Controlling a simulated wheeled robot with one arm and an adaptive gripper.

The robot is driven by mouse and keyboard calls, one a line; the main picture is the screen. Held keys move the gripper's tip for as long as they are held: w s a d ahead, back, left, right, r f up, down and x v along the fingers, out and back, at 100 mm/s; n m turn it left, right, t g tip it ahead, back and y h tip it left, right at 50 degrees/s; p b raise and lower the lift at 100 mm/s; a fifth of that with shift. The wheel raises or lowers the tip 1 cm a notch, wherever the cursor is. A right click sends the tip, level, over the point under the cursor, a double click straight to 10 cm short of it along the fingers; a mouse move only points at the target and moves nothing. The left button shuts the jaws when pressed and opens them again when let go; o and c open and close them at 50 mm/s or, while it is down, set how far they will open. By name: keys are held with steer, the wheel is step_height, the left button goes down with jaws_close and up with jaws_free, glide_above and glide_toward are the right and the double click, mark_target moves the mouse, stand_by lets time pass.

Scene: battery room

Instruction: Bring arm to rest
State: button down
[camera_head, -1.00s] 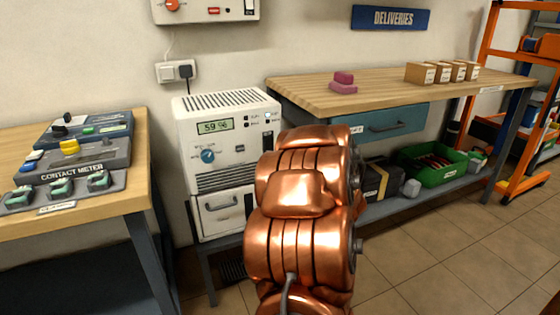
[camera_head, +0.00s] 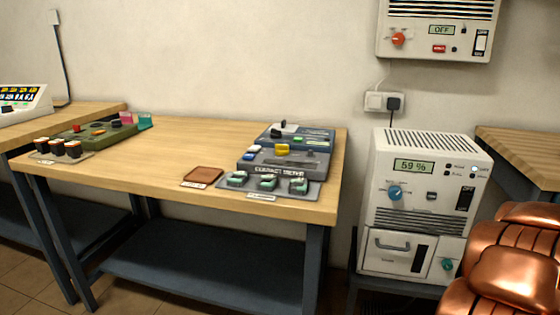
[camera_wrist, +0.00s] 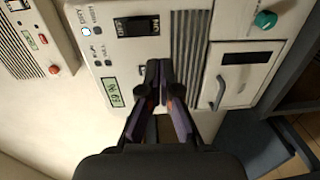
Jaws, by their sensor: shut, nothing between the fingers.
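My gripper (camera_wrist: 160,92) shows in the wrist view with its two dark fingers closed together and nothing between them. It is in front of the white cabinet with the display and the drawer (camera_wrist: 185,55); I cannot tell how far apart they are. In the head view my copper-coloured arm (camera_head: 515,270) is at the lower right, and the gripper itself is out of that view. The same white cabinet (camera_head: 425,165) stands just left of the arm there, its display reading 59 %.
A wooden workbench (camera_head: 160,160) holds the contact meter (camera_head: 285,160), a brown pad (camera_head: 203,176) and a green device (camera_head: 95,135). A white wall unit (camera_head: 437,30) hangs above the cabinet. Another wooden bench (camera_head: 520,150) is at the right edge.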

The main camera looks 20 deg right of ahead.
steer(key=w+a+r+m+g+p, duration=0.3)
steer(key=w+a+r+g+p, duration=0.15)
steer(key=r+p, duration=0.4)
steer(key=a+r+m+g+y+p, duration=0.4)
steer(key=a+r+p, duration=0.3)
steer(key=a+p, duration=0.45)
steer(key=s+a+r+m+g+y+p, duration=0.1)
steer(key=s+a+r+g+p, duration=0.1)
steer(key=s+a+r+p, duration=0.2)
steer(key=s+a+r+m+g+y+p, duration=0.2)
steer(key=s+a+r+p, duration=0.3)
steer(key=s+a, duration=0.5)
steer(key=s+a+r+m+g+y+p, duration=0.1)
steer(key=s+a+r+p, duration=0.4)
steer(key=a, duration=1.4)
steer(key=s+g+y, duration=0.1)
steer(key=g, duration=0.1)
steer(key=shift+s+r+g, duration=0.35)
steer(key=shift+s, duration=0.05)
